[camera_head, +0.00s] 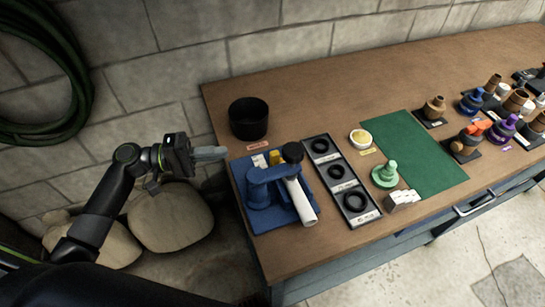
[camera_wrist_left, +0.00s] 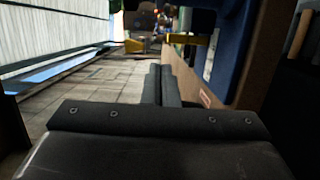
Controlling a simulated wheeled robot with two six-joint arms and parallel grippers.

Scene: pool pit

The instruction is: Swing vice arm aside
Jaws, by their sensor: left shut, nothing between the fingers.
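The blue vice (camera_head: 262,187) stands on a blue base plate (camera_head: 282,217) at the left end of the wooden bench. Its arm carries a black round knob (camera_head: 292,152), and a white cylinder (camera_head: 301,201) lies slanted across the plate. My left gripper (camera_head: 222,153) is shut and empty, left of the vice and close to the bench's left edge, apart from the vice. In the left wrist view its two dark fingers (camera_wrist_left: 161,85) lie together, with a blue surface to their right, too close to identify surely. My right gripper is not in view.
A black pot (camera_head: 248,131) stands behind the vice. A black tray of rings (camera_head: 326,148) stands to its right, then a green mat (camera_head: 438,173) and several fittings. Stuffed sacks (camera_head: 170,222) lie below my left arm. A block wall runs behind the bench.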

